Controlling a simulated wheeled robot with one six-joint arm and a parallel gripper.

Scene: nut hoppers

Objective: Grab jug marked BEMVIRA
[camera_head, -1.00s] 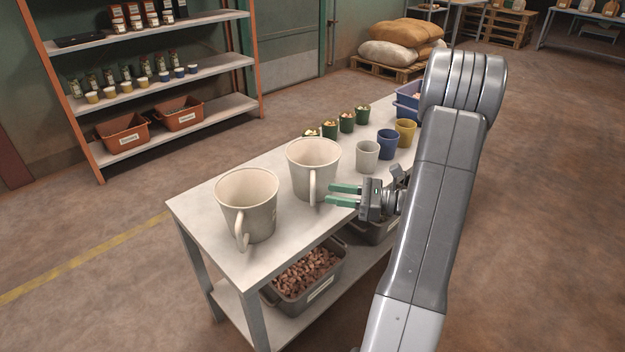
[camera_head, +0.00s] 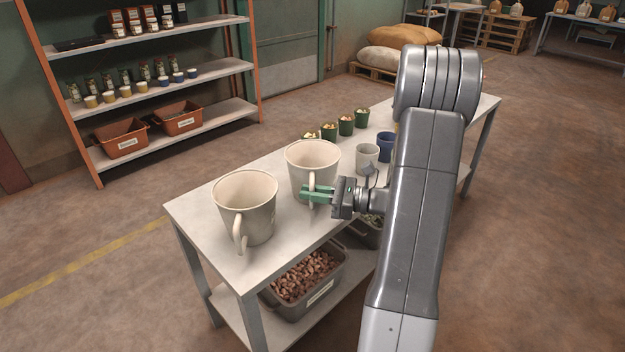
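Two large cream jugs stand upright on the metal table (camera_head: 285,240). The left jug (camera_head: 245,205) has its handle toward the front. The right jug (camera_head: 310,160) has its handle (camera_head: 312,180) toward the front too. No marking on either is readable, so I cannot tell which is BEMVIRA. My gripper (camera_head: 316,194) is level with the right jug's handle, its green fingers reaching in from the right and overlapping the handle. The fingers look close together around or against it; whether they are closed on it is unclear.
A grey-white cup (camera_head: 367,157) and a blue cup (camera_head: 386,146) stand behind my gripper. Several green cups of nuts (camera_head: 345,125) line the far edge. A bin of nuts (camera_head: 308,277) sits on the lower shelf. The table's front left corner is clear.

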